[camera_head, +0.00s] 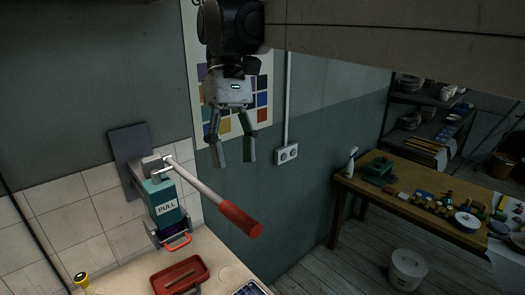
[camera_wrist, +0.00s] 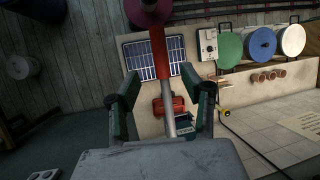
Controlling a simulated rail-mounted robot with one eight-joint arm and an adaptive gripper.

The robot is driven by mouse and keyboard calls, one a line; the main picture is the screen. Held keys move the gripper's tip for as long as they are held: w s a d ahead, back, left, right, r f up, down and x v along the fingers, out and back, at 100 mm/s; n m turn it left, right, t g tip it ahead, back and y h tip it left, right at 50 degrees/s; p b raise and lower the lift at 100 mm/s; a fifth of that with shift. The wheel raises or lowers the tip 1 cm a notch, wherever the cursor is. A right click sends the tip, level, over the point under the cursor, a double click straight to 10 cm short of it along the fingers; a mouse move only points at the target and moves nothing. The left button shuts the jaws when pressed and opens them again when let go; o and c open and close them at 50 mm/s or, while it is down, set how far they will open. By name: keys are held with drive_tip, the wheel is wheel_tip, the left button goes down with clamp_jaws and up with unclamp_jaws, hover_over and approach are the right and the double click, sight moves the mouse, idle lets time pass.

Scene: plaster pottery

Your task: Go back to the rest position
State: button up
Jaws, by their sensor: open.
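My gripper (camera_head: 235,163) hangs open and empty in front of the grey wall, pointing down, in the head view. It is above the bench and apart from everything there. In the wrist view its two fingers (camera_wrist: 160,82) are spread, with nothing held between them. Behind and below them lies a lever with a red grip (camera_wrist: 160,48). In the head view the lever's red grip (camera_head: 240,219) sticks out to the lower right from a teal press marked PULL (camera_head: 166,208).
A red tray (camera_head: 180,274) lies on the pale bench (camera_head: 112,272) below. A wall socket (camera_head: 287,154) and colour chart (camera_head: 265,84) are behind my gripper. A cluttered wooden table (camera_head: 420,212) stands right, with a white bucket (camera_head: 406,268) on the floor.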

drive_tip(key=s+d+f+m+t+b, duration=0.3)
drive_tip(key=d+f+t+b, duration=0.1)
drive_tip(key=d+f, duration=0.5)
drive_tip(key=s+d+f+m+t+y+b, duration=0.1)
drive_tip(key=s+d+f+m+t+b, duration=0.2)
drive_tip(key=d+f+b, duration=0.3)
drive_tip(key=s+d+f+m+t+b, duration=0.3)
drive_tip(key=d+f, duration=1.1)
drive_tip(key=f, duration=0.6)
drive_tip(key=s+t+b, duration=0.1)
drive_tip(key=b, duration=0.1)
drive_tip(key=shift+d+m+t+y+b, duration=0.15)
drive_tip(key=shift+m+t+y+b, duration=0.15)
drive_tip(key=shift+t+b, duration=0.1)
